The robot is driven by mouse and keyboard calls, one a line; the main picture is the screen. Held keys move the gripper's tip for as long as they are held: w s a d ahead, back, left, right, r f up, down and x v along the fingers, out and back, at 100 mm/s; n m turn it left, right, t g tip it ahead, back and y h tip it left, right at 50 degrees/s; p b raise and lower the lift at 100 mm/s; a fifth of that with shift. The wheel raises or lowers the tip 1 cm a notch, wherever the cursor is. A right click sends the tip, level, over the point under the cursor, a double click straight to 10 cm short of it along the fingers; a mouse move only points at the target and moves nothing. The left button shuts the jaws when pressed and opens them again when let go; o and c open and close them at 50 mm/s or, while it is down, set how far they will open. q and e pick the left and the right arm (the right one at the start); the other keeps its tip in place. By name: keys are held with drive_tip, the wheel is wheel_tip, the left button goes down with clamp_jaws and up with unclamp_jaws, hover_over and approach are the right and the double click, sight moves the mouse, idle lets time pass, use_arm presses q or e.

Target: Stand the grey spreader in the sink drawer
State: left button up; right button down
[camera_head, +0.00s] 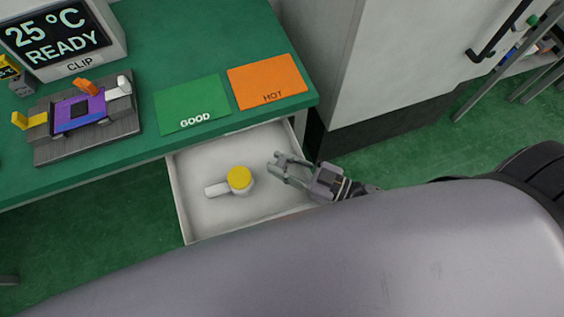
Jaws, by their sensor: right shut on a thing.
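My right gripper (281,167) reaches in from the right over the right part of the open drawer (179,207). It is shut on a small grey thing that looks like the grey spreader; it is hard to tell from the grey fingers. Whether it touches the drawer floor I cannot tell. A white part with a handle and a yellow round cap (239,177) lies in the drawer, left of the gripper and apart from it. My left gripper is out of view.
The green bench (170,50) above the drawer bears a green GOOD card (192,103), an orange HOT card (267,81), a purple lever fixture (80,111) and a display box (65,38). A white cabinet (385,50) stands right. The drawer's front left floor is clear.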

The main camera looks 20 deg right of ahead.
drive_tip(key=shift+s+f, duration=0.25)
drive_tip(key=shift+f, duration=0.45)
drive_tip(key=c, duration=1.4)
unclamp_jaws()
drive_tip(key=shift+s+a+f, duration=0.1)
drive_tip(key=shift+s+f, duration=0.05)
drive_tip(key=shift+r, duration=0.4)
drive_tip(key=shift+d+r, duration=0.15)
drive_tip(key=shift+d, duration=0.05)
drive_tip(key=v, duration=1.1)
drive_tip(key=shift+d+r+b, duration=0.25)
drive_tip(key=shift+r+b, duration=0.15)
